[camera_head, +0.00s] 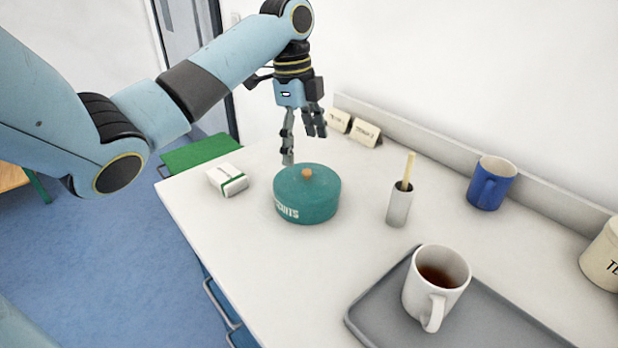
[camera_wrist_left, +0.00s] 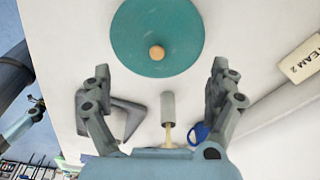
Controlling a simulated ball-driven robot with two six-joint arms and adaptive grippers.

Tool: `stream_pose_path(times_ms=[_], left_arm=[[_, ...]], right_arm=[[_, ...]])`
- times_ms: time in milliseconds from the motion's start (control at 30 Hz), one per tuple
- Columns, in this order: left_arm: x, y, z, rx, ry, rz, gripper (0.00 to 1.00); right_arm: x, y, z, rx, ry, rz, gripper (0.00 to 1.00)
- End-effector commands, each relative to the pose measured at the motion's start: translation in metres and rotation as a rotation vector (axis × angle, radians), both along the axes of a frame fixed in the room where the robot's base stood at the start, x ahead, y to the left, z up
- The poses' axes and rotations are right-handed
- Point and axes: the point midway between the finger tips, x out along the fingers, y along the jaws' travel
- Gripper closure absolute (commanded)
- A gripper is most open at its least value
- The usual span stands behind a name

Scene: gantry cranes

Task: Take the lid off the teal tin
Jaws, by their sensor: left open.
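The round teal tin (camera_head: 306,207) stands on the white counter, with its lid (camera_head: 322,184) on and a small orange-brown knob (camera_head: 306,173) on top. My left gripper (camera_head: 304,148) is open and empty, above and just behind the tin in the head view. In the left wrist view the lid (camera_wrist_left: 150,28) and its knob (camera_wrist_left: 156,52) lie beyond the open fingers (camera_wrist_left: 160,85), apart from them. My right gripper is not in view.
A white box (camera_head: 227,180) is left of the tin. A grey cup with a stick (camera_head: 399,204), a blue mug (camera_head: 491,183) and a grey tray (camera_head: 480,325) with a mug of tea (camera_head: 437,280) are to the right. Label cards (camera_head: 365,132) stand at the back edge.

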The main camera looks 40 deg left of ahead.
Motion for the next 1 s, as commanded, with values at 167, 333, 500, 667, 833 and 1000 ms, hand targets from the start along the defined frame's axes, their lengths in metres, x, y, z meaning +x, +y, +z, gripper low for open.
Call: stream_pose_path(times_ms=[167,333,500,667,833,1000], left_arm=[[-0.001,-0.004,-0.015,-0.001,0.003,0.002,0.08],[-0.001,-0.009,-0.042,0.0,0.001,0.002,0.08],[-0.001,-0.01,-0.056,0.002,0.0,0.0,0.08],[-0.001,-0.01,-0.057,0.002,0.0,0.0,0.08],[-0.001,-0.01,-0.056,0.002,0.0,0.001,0.25],[-0.001,-0.01,-0.056,0.002,0.0,0.001,0.47]], right_arm=[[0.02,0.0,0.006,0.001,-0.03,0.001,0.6],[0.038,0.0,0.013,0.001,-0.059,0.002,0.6],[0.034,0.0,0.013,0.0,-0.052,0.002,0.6],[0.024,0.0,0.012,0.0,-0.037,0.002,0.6],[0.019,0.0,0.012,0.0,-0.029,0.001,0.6],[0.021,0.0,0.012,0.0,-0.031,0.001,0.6]])
